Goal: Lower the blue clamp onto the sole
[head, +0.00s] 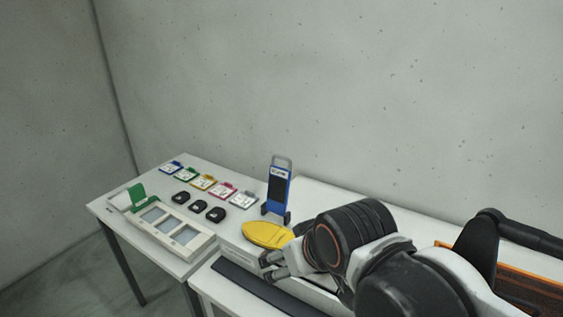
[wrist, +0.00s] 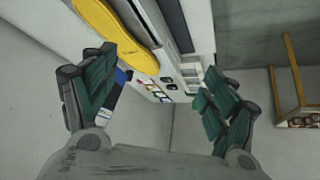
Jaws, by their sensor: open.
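The blue clamp (head: 279,188) has a grey handle loop on top and a dark middle. It stands upright at the back of the yellow sole (head: 266,235), raised clear of the sole's top. The sole lies flat at the right end of the table and also shows in the wrist view (wrist: 121,36). My gripper (head: 272,265) is just in front of the sole, apart from the clamp. In the wrist view my gripper (wrist: 155,78) is open with nothing between its fingers.
A row of coloured cards (head: 204,182) lies along the back of the table. Several black pieces (head: 198,206) lie in front of them. A pale tray (head: 165,228) with windows and a green upright piece (head: 137,196) stand at the left. A bare wall rises behind.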

